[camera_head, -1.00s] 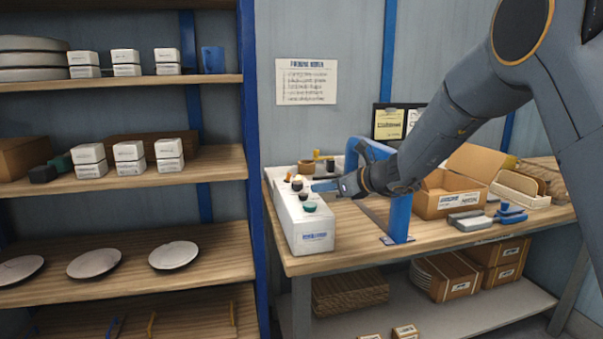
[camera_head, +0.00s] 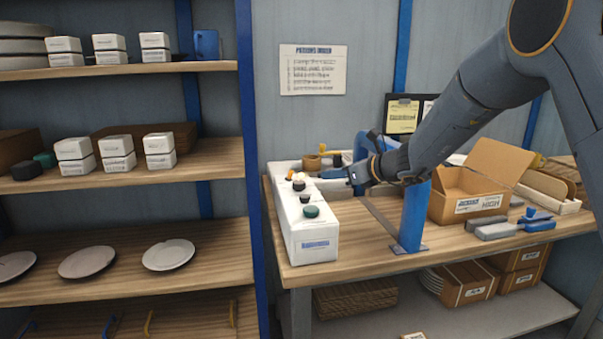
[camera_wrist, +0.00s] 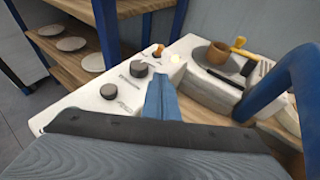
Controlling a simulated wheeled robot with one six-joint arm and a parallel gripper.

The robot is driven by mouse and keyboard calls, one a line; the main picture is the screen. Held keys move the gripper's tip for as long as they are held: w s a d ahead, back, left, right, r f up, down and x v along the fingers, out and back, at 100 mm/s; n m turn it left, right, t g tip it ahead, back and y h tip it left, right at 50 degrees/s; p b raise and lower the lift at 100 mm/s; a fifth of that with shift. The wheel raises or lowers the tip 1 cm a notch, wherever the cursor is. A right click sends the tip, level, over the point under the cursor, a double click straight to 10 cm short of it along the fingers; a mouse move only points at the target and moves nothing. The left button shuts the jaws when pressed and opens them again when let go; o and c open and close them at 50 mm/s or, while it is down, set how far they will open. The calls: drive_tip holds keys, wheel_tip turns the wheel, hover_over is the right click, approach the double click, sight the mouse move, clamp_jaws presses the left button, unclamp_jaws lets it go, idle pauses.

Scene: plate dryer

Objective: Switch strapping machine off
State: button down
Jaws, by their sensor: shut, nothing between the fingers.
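The strapping machine (camera_head: 316,240) is a long white box at the left end of the workbench, also seen in the wrist view (camera_wrist: 90,100). In the wrist view the orange switch (camera_wrist: 158,50) stands at the far end beside a pale, lit-looking button (camera_wrist: 175,58). My gripper (camera_head: 338,173) is shut and empty, beside the right edge of the machine's top. In the wrist view its blue fingers (camera_wrist: 163,92) point toward the switch; whether they touch anything cannot be told.
A blue arch (camera_head: 412,215) stands on the bench close to my forearm. An open cardboard box (camera_head: 455,195) and grey-blue tools (camera_head: 495,229) lie to the right. Shelves with plates and white boxes (camera_head: 118,153) stand at left.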

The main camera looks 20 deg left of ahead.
sight(310, 188)
drive_tip(key=p+x, duration=0.2)
drive_tip(key=x, duration=0.7)
drive_tip(key=shift+f, duration=0.1)
drive_tip(key=shift+w+a+r+p, duration=0.15)
drive_tip(key=shift+w+a+p, duration=0.25)
drive_tip(key=shift+a, duration=0.55)
drive_tip(key=shift+w+a+r+p, duration=0.15)
drive_tip(key=shift+w+a+p, duration=0.25)
drive_tip(key=shift+a, duration=0.55)
